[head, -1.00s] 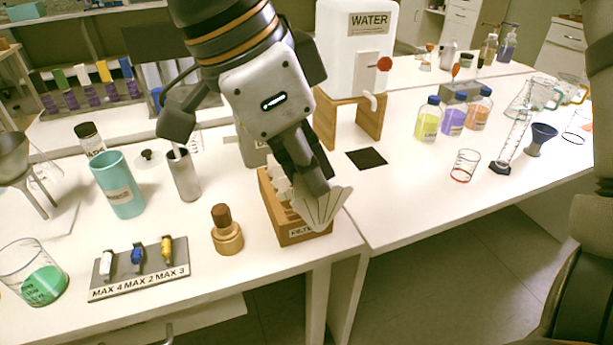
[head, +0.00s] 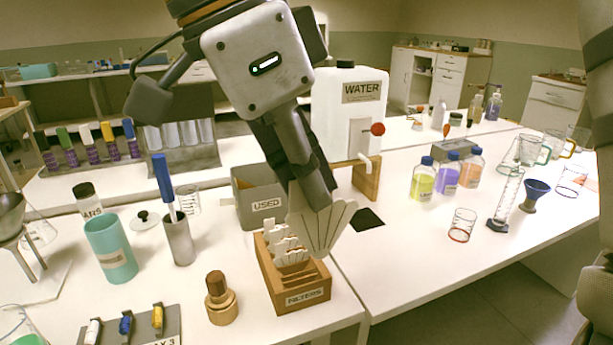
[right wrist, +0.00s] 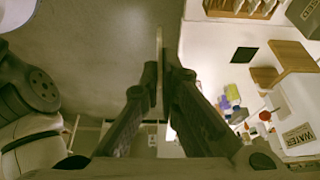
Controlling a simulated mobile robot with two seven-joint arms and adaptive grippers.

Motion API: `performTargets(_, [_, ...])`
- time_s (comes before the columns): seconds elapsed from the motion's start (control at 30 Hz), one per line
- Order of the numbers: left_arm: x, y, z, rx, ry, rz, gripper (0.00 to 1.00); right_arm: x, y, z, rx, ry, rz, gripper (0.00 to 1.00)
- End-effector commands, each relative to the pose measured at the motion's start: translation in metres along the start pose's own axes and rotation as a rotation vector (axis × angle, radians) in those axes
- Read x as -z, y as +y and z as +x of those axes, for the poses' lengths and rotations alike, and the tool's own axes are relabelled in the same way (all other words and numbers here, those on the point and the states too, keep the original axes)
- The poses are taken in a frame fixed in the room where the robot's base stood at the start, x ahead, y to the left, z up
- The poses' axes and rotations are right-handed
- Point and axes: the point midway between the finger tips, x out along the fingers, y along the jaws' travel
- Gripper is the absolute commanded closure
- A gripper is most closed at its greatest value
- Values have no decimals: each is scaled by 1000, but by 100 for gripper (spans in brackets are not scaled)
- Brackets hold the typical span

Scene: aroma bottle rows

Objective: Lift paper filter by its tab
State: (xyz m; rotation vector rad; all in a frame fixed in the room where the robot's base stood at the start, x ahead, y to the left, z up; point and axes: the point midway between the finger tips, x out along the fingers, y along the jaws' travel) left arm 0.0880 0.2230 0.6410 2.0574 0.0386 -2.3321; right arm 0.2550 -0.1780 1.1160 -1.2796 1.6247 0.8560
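My right gripper (head: 316,200) is shut on a pale, fan-shaped, pleated paper filter (head: 326,231). The gripper holds it from above by its upper end; the tab is hidden between the fingers. In the right wrist view the fingers (right wrist: 162,72) meet on the filter, which shows edge-on as a thin strip (right wrist: 159,40). The filter hangs over the right side of a wooden box (head: 301,298) labelled FILTERS, its lower edge above the box's front. More filters (head: 287,246) stand in the box's slots. My left gripper is not in view.
A grey bin (head: 262,209) labelled USED stands behind the box. A wooden-based stamp-like object (head: 221,304) and a metal cup (head: 179,243) are on its left. A water tank (head: 350,115) stands behind, and a black square (head: 367,219) lies to the right.

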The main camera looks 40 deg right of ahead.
Motion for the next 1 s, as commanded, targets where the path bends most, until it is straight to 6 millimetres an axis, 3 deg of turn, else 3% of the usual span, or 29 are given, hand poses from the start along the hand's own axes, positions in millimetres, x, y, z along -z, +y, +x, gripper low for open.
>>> performTargets(1.0, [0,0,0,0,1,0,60,0,133,0,3,0,-3,100])
